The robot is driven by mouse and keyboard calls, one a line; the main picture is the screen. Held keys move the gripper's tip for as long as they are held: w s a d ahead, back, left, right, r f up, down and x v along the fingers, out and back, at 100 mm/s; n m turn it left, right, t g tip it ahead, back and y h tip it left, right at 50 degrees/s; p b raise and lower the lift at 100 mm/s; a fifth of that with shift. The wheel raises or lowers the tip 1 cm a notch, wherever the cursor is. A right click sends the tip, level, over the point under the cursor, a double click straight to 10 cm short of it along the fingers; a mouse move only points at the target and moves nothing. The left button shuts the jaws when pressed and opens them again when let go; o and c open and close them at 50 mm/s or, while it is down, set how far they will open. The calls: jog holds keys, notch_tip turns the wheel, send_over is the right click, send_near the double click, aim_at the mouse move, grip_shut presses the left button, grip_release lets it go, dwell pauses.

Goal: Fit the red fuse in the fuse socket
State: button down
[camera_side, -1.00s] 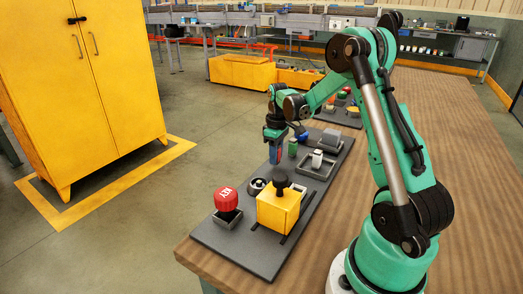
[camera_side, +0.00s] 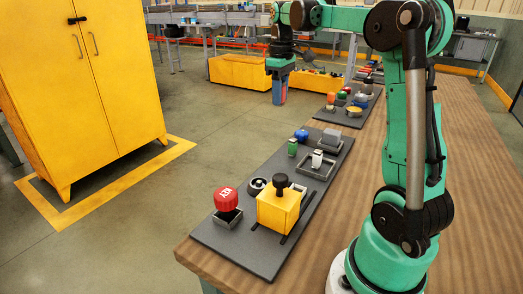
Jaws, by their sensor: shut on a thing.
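My gripper (camera_side: 279,98) is raised high in the picture, left of the far dark board, with its blue fingers pointing down. It is shut on the red fuse, of which only a thin reddish sliver (camera_side: 284,96) shows between the fingers. The fuse's lower end and exact tilt are too small to tell. The floor shows behind the fingers, and nothing touches them. I cannot tell for certain which fixture is the fuse socket.
The far board (camera_side: 335,119) holds several small coloured parts. Wooden table (camera_side: 480,190) is clear at right.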

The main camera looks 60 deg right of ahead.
send_near(298, 186)
jog(key=a, duration=0.1)
jog(key=shift+s+a+f, duration=0.1)
jog(key=shift+a+f, duration=0.05)
jog(key=shift+f, duration=1.75)
jog(key=shift+s+a+f, duration=0.1)
jog(key=shift+f, duration=1.8)
jog(key=shift+f, duration=0.7)
jog(key=c, duration=0.7)
grip_release()
jog(key=shift+d, duration=0.1)
jog(key=shift+c, duration=0.9)
jog(key=shift+o, duration=0.5)
jog(key=shift+r, duration=0.65)
jog(key=shift+o, duration=0.6)
jog(key=shift+s+r, duration=0.1)
jog(key=shift+r, duration=2.75)
